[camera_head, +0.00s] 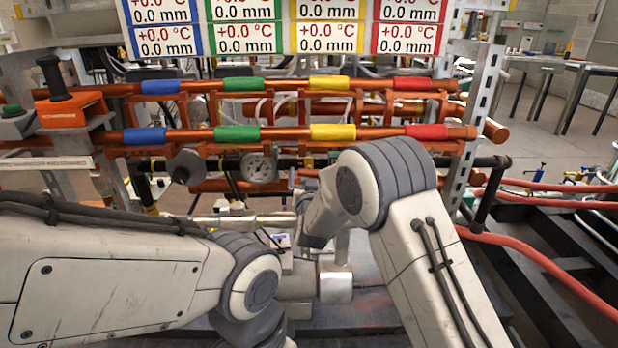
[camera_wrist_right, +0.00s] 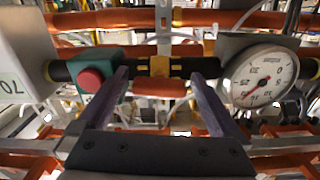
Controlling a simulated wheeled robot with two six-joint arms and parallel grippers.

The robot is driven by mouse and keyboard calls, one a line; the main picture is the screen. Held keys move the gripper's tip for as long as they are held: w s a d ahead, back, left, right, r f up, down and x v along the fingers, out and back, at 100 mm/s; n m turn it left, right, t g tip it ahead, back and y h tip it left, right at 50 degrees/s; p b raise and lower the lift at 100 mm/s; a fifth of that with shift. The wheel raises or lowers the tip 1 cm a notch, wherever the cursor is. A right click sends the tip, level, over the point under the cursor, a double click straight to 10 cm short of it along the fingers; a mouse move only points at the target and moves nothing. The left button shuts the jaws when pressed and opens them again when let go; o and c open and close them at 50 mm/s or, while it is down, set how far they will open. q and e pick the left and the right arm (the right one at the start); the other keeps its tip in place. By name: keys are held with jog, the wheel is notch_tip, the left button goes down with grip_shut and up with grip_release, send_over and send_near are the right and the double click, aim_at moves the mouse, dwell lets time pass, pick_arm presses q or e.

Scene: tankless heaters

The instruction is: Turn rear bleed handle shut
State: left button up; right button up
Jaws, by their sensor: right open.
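In the right wrist view my right gripper (camera_wrist_right: 159,73) is open, with its two dark fingers spread either side of a yellow clamp (camera_wrist_right: 160,66) on a black pipe (camera_wrist_right: 208,67). A short orange-red bar (camera_wrist_right: 160,88) lies just below the clamp, between the fingers; I cannot tell whether it is the rear bleed handle. No finger visibly grips anything. A green block with a red knob (camera_wrist_right: 91,80) is beside the left finger. In the head view my right forearm reaches into the pipe rack, and its fingers are hidden. My left gripper is out of view.
A round dial gauge (camera_wrist_right: 265,78) is close to the right finger; a grey box (camera_wrist_right: 25,65) is at the left. In the head view, orange pipes with coloured bands (camera_head: 240,134) cross above my arms. Red hoses (camera_head: 545,262) run at the right.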

jog(key=shift+w, duration=0.1)
jog(key=c, duration=1.2)
jog(key=shift+c, duration=0.2)
